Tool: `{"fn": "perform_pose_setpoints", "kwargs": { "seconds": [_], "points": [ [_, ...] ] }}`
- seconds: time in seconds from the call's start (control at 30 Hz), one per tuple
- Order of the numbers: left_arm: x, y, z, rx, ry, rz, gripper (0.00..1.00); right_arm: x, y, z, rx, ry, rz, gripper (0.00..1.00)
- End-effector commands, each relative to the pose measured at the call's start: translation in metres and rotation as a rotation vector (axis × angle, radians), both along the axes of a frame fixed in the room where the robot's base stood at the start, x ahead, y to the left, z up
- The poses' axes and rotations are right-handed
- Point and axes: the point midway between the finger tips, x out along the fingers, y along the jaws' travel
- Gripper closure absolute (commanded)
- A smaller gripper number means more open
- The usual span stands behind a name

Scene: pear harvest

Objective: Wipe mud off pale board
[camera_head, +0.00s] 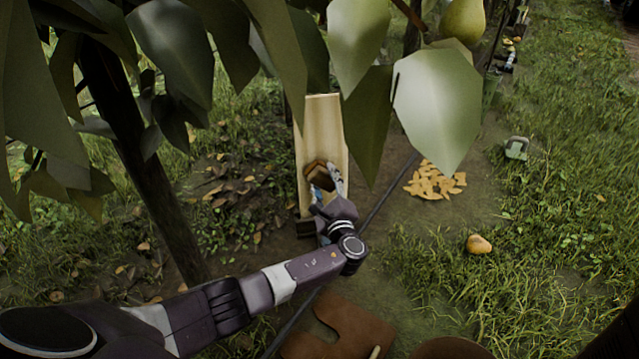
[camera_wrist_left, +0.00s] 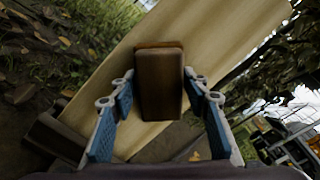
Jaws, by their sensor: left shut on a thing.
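The pale board (camera_head: 323,122) stands upright, leaning a little, in the middle of the head view. It also fills much of the left wrist view (camera_wrist_left: 215,45), slanting across it. My left gripper (camera_head: 324,178) is in front of the lower half of the board, shut on a brown block (camera_head: 317,170). In the left wrist view the block (camera_wrist_left: 160,88) sits between the blue finger pads of the gripper (camera_wrist_left: 158,92), over the board's face. I cannot tell whether it touches the board. No clear mud shows on the visible board; the part behind the block is hidden.
Large leaves (camera_head: 438,100) hang across the top. A dark trunk (camera_head: 135,150) stands left of the board. A pile of orange leaves (camera_head: 435,182) and a fallen pear (camera_head: 479,244) lie to the right. A brown sheet (camera_head: 355,325) lies at the bottom.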

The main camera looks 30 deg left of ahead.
Motion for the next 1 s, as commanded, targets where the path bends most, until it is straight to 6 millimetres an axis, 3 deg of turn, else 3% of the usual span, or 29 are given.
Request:
{"fn": "perform_pose_setpoints", "kwargs": {
  "seconds": [0.3, 0.57, 1.0],
  "points": [
    [0.019, -0.021, -0.003, -0.002, -0.002, -0.001, 0.76, 0.001, 0.000, -0.024, 0.001, 0.004, 0.000, 0.47],
    [0.025, -0.028, 0.000, -0.001, -0.002, -0.001, 0.76, 0.001, 0.000, -0.029, 0.000, 0.006, 0.000, 0.47],
    [0.044, -0.056, -0.001, -0.001, -0.002, -0.001, 0.76, 0.002, 0.000, -0.056, 0.000, 0.006, 0.000, 0.47]
  ]
}}
